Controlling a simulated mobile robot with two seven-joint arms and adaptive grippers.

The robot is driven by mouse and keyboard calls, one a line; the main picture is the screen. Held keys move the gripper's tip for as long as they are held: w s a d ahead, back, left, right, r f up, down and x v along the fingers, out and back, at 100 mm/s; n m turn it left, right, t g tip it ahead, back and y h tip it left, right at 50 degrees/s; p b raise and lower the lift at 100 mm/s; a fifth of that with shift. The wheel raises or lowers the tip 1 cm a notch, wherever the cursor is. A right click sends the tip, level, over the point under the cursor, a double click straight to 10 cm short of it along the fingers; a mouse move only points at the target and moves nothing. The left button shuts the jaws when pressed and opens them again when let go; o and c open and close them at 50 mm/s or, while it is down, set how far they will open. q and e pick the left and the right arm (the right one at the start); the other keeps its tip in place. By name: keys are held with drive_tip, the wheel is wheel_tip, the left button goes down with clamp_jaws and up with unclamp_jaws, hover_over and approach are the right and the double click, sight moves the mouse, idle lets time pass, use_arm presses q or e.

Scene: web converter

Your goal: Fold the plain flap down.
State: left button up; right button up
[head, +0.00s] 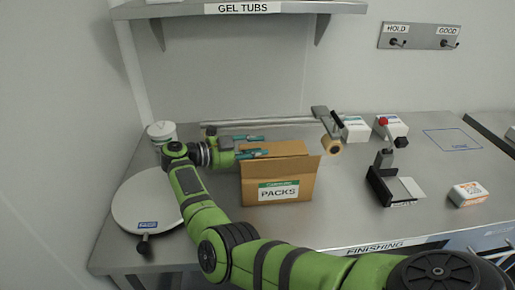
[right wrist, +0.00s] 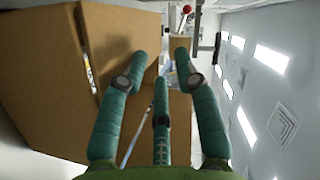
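The brown cardboard box (head: 278,192) labelled PACKS stands on the steel bench. A plain brown panel stands up at its back top (head: 283,148), and another plain edge sticks up at its right side (head: 309,166). I cannot tell for certain which of these is the plain flap. My right gripper (head: 262,146) reaches in from the left at the box's top, its teal fingers spread and empty. In the right wrist view, brown cardboard (right wrist: 60,75) fills the left, close beside the fingers (right wrist: 161,62); contact cannot be made out. My left gripper is not in view.
A tape roll on a holder (head: 331,143) stands just right of the box. A black stand (head: 380,180), white boxes (head: 355,130) and a small white-and-orange box (head: 467,194) are farther right. A round plate (head: 132,203) and a white tub (head: 160,132) are left.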

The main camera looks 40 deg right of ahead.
drive_tip(key=f+b+v, duration=0.1)
drive_tip(key=b+v, duration=0.4)
drive_tip(key=v, duration=0.2)
drive_tip(key=shift+a+f, duration=0.25)
drive_tip(key=shift+a, duration=0.15)
drive_tip(key=shift+s, duration=0.1)
idle(0.4)
wheel_tip(320, 180, up, 10)
idle(0.5)
drive_tip(key=shift+r, duration=0.1)
